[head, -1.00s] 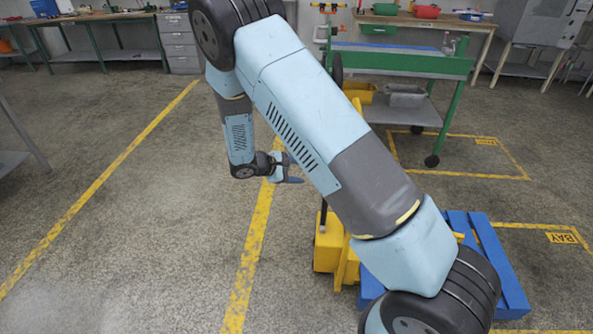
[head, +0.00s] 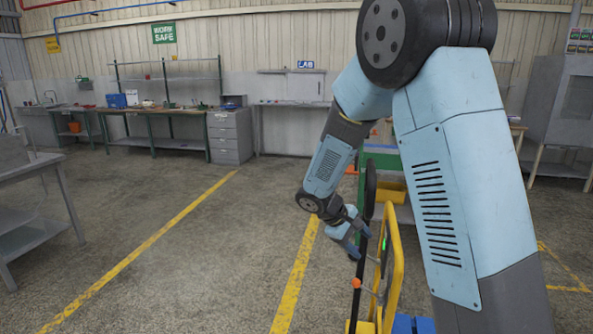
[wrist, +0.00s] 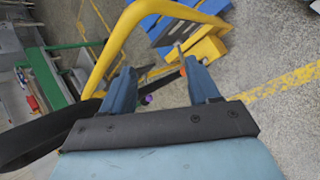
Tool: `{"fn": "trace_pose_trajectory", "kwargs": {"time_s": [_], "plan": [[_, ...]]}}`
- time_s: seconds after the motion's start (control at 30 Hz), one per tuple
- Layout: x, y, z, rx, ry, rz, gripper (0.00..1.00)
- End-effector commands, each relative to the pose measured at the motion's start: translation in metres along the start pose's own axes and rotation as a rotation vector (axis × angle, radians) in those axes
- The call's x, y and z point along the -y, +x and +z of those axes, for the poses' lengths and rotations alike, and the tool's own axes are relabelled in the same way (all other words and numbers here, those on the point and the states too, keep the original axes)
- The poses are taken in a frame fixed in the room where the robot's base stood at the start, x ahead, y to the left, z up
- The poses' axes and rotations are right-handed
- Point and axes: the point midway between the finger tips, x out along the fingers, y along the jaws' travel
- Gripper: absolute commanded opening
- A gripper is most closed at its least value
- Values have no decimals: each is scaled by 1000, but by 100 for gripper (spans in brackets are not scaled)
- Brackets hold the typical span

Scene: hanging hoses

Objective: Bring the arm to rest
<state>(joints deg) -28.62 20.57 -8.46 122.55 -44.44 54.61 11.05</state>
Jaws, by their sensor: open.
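My arm reaches across the right half of the head view, with the elbow high and the forearm hanging down. My gripper (head: 352,240) is at its lower end, just left of a yellow tubular frame (head: 397,265) and a dark hose-like loop (head: 370,190). In the wrist view my gripper (wrist: 161,85) has its two blue fingers apart, and I see nothing held between them. The yellow frame (wrist: 128,35) crosses close beyond the fingers there. The dark loop (wrist: 35,150) curves at the left. I cannot tell whether the gripper touches either one.
An orange knob (head: 356,283) is below the gripper. A blue pallet (wrist: 160,25) lies on the floor beyond the frame. A grey table (head: 35,165) stands at the left, a drawer cabinet (head: 230,137) at the back. The floor at left centre is clear.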

Motion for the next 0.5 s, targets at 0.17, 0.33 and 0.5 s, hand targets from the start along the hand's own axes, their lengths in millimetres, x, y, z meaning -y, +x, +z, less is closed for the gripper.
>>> {"fn": "trace_pose_trajectory", "kwargs": {"time_s": [0.17, 0.33, 0.5], "plan": [[-16, -23, 42, -48, 113, -83, 61], [-26, -42, 81, -94, 215, -157, 61], [-31, -61, 120, -147, 314, -224, 61]]}}
